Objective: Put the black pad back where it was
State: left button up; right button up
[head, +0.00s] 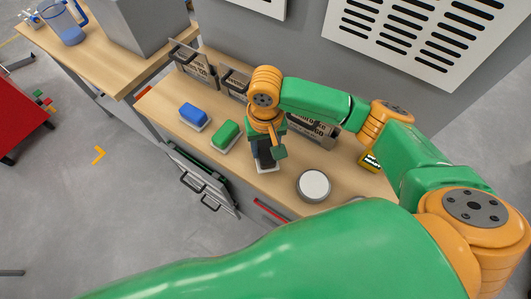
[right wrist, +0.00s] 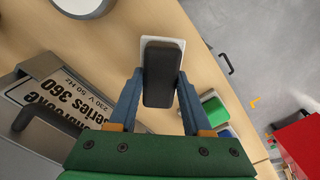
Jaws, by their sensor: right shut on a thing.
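The black pad (head: 264,153) is between the fingers of my right gripper (head: 266,143), which is shut on it. In the right wrist view the pad (right wrist: 163,72) stands out from between the two blue-grey fingers of the gripper (right wrist: 157,98). A white base (head: 267,170) shows at the pad's lower end, and its rim (right wrist: 160,40) also shows around the pad in the right wrist view. I cannot tell whether pad and base touch. My left gripper is not in view.
A green pad (head: 225,132) and a blue pad (head: 193,112) sit on white bases to the left along the wooden bench (head: 160,108). A round white-topped thing (head: 313,185) stands to the right. Grey labelled units (head: 196,68) line the back.

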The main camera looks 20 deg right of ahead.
aim_at(265, 149)
notch_tip(265, 149, down, 3)
jog(key=o, duration=1.2)
notch_tip(265, 149, up, 12)
jog(key=shift+r+p, duration=0.1)
jog(key=shift+p, duration=0.2)
jog(key=shift+s, duration=0.1)
